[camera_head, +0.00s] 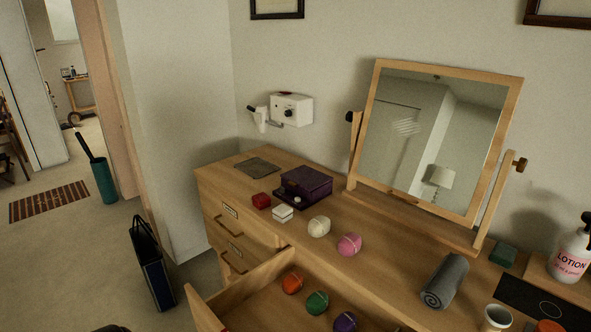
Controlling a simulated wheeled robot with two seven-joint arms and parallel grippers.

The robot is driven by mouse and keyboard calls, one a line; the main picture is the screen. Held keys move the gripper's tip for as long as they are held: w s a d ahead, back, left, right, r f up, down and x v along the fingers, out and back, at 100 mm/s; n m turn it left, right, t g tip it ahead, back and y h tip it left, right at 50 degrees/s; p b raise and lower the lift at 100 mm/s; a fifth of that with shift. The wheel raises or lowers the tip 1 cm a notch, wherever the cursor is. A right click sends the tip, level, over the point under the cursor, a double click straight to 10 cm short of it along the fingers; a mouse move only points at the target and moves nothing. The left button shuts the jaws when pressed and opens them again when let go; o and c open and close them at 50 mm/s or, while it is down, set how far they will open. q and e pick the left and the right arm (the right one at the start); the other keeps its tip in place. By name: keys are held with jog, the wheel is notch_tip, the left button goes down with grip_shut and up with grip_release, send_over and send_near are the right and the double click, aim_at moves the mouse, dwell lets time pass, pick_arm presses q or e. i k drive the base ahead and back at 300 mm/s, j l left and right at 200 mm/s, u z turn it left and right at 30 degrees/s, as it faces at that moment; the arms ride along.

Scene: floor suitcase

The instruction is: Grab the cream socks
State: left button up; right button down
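The cream socks (319,226), rolled into a ball with a pale band, lie on top of the wooden dresser (225,179). The pink socks (349,244), also balled, lie just to their right, nearer the front. A small white box (283,214) is to their left.
Below, an open drawer (262,281) holds orange (292,283), green (317,302) and purple (345,321) balls. A mirror (432,140) stands behind the socks, a purple box (304,186) behind left. A grey roll (444,280) and cup (497,316) are right. A bag (151,264) stands on the floor.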

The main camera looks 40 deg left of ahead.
aim_at(319, 227)
jog(key=u, duration=1.75)
jog(key=z, duration=0.4)
jog(key=i+j+z, duration=0.1)
jog(key=z, duration=0.3)
jog(key=j+z, duration=0.15)
jog(key=z, duration=0.25)
jog(key=j+z, duration=0.15)
jog(key=z, duration=0.25)
jog(key=j+z, duration=0.15)
jog(key=z, duration=0.25)
jog(key=j+z, duration=0.25)
jog(key=j, duration=0.2)
jog(key=k+j+z, duration=0.2)
jog(key=j, duration=0.25)
jog(key=j+z, duration=0.25)
jog(key=j, duration=0.25)
jog(key=k+j+z, duration=0.2)
jog(key=j, duration=0.2)
jog(key=k+j+z, duration=0.1)
jog(key=j+z, duration=0.15)
jog(key=j, duration=0.15)
